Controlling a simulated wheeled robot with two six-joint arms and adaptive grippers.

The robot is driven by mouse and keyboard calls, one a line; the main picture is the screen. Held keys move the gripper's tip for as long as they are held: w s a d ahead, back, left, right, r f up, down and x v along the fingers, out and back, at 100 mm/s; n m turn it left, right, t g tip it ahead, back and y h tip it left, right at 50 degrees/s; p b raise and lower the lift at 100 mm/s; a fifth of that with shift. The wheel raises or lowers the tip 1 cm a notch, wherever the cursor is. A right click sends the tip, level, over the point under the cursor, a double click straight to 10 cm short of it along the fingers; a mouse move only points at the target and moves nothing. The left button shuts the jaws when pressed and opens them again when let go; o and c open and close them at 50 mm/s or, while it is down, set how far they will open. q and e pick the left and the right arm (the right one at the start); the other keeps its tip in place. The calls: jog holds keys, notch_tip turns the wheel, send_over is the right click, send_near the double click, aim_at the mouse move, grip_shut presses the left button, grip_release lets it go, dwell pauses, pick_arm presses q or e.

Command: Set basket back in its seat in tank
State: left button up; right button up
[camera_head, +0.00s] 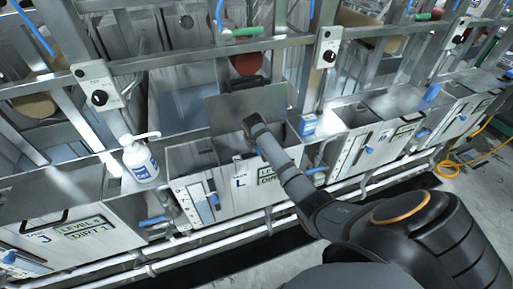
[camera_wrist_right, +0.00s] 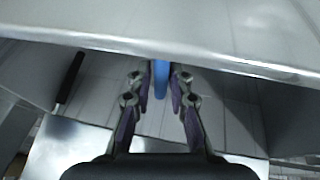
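My right arm reaches over the tank labelled L (camera_head: 205,155) in the head view. A flat grey metal plate (camera_head: 222,112) stands above this tank's opening, beside my wrist; I cannot tell whether it belongs to the basket. My right gripper (camera_wrist_right: 160,82) shows in the wrist view with its fingers apart. A narrow blue strip (camera_wrist_right: 160,78) lies in line between the fingertips, with small gaps on both sides; contact is not visible. The basket cannot be clearly told apart. In the head view the right fingers are not clear. My left gripper is not in view.
A white pump bottle (camera_head: 140,160) stands left of tank L. Tank J (camera_head: 60,215) is at the lower left. Metal frame bars and knob boxes (camera_head: 327,48) line the back. A yellow hose (camera_head: 447,169) lies at right.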

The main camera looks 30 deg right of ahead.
jog(key=shift+o, duration=1.3)
jog(key=v, duration=1.2)
jog(key=shift+a, duration=0.1)
